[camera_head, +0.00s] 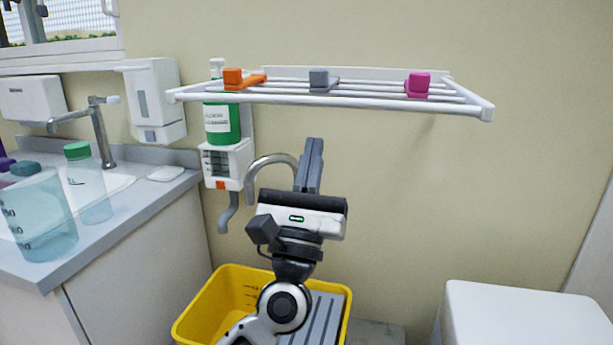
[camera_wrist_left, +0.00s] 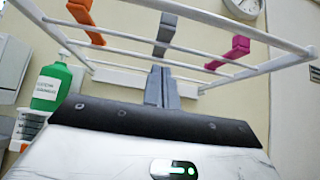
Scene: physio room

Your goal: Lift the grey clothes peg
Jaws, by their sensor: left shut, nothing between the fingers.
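The grey clothes peg (camera_head: 321,79) sits on the bars of the white wall rack (camera_head: 340,101), between an orange peg (camera_head: 238,79) and a pink peg (camera_head: 418,85). My left gripper (camera_head: 314,145) is below the rack, pointing up, with its fingers shut and empty. It is apart from the grey peg. My right gripper is not in view.
A green bottle (camera_head: 222,124) stands in a wall dispenser left of the gripper. A yellow tub (camera_head: 196,316) is below. A counter with a tap (camera_head: 100,130) and a blue jug (camera_head: 38,215) is at left. The wall right of the gripper is clear.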

